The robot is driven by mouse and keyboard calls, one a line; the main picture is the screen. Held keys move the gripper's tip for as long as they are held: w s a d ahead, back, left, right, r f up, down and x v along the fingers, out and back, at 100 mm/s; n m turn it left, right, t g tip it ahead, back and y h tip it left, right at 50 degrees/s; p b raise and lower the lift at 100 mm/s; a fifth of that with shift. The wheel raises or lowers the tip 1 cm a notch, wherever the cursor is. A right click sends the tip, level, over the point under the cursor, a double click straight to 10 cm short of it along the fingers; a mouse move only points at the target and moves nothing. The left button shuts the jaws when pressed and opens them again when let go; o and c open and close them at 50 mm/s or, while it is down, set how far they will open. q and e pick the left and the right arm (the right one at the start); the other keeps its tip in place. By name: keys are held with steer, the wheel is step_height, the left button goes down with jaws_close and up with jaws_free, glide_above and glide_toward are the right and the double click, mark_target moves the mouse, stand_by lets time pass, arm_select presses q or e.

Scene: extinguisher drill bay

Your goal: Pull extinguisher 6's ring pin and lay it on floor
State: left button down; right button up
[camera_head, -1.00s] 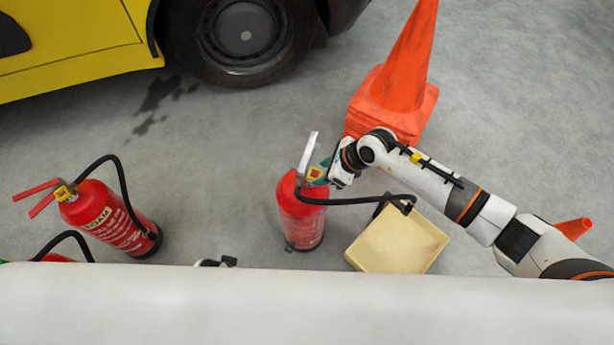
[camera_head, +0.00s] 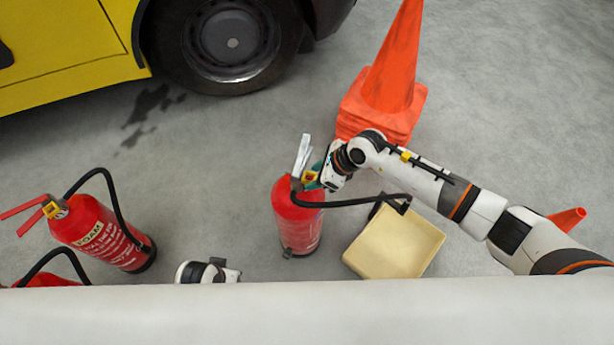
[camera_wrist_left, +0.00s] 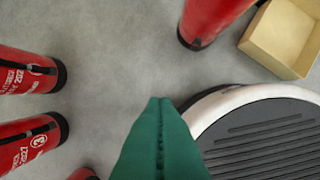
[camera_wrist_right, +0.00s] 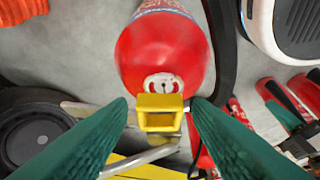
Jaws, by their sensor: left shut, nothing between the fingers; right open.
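A red extinguisher (camera_head: 298,222) with a pale lever handle and a black hose stands upright near the middle of the head view. My right gripper (camera_head: 312,181) is at its top. In the right wrist view, the open fingers of my right gripper (camera_wrist_right: 160,112) are on either side of the yellow tag or collar (camera_wrist_right: 160,111) at its valve, with the gauge behind it. I cannot make out the ring pin or the extinguisher's number. In the left wrist view, my left gripper (camera_wrist_left: 160,105) is shut and empty, pointing at bare floor.
A cream open box (camera_head: 394,244) sits right of the extinguisher. Stacked orange cones (camera_head: 387,95) stand behind it. Another red foam extinguisher (camera_head: 103,236) stands at the left. A yellow vehicle (camera_head: 65,45) is at the back.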

steer(key=shift+c, duration=0.4)
